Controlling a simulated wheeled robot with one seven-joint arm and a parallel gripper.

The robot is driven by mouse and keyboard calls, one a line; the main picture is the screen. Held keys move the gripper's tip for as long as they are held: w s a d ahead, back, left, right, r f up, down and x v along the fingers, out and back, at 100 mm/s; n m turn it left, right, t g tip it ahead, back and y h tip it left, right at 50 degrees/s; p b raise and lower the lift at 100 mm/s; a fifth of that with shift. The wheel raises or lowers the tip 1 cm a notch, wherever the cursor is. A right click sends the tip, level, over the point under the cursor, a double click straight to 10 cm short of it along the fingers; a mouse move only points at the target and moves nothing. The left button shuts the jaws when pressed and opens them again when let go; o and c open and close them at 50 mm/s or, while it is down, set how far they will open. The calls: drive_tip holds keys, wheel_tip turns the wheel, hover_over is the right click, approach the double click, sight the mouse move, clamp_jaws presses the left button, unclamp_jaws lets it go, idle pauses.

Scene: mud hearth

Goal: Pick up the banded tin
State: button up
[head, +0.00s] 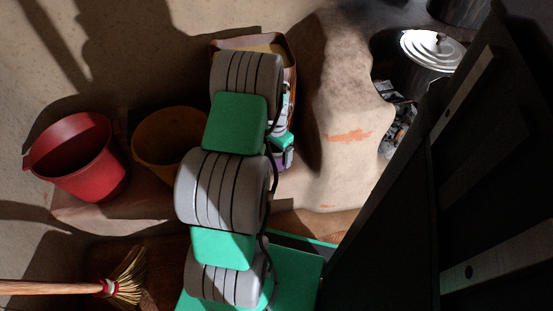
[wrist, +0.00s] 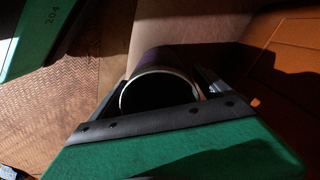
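The banded tin (wrist: 160,62) shows in the wrist view as a dark purple cylinder with a pale metal rim and a dark open mouth facing the camera. My gripper (wrist: 165,84) has one finger on each side of it, close to its wall. Whether both fingers press on it I cannot tell. The front bar of my gripper hides the tin's near lower edge. In the head view my arm covers most of this spot, and only a small purple patch, likely the tin (head: 288,157), shows beside the green gripper part.
In the head view a red bucket (head: 75,155) and a yellow-orange bucket (head: 165,145) stand on the ledge left of my arm. A larger tan container (head: 285,45) is behind it. The clay hearth (head: 345,110) rises to the right. A broom (head: 120,280) lies at lower left.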

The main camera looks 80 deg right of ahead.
drive_tip(key=c, duration=1.5)
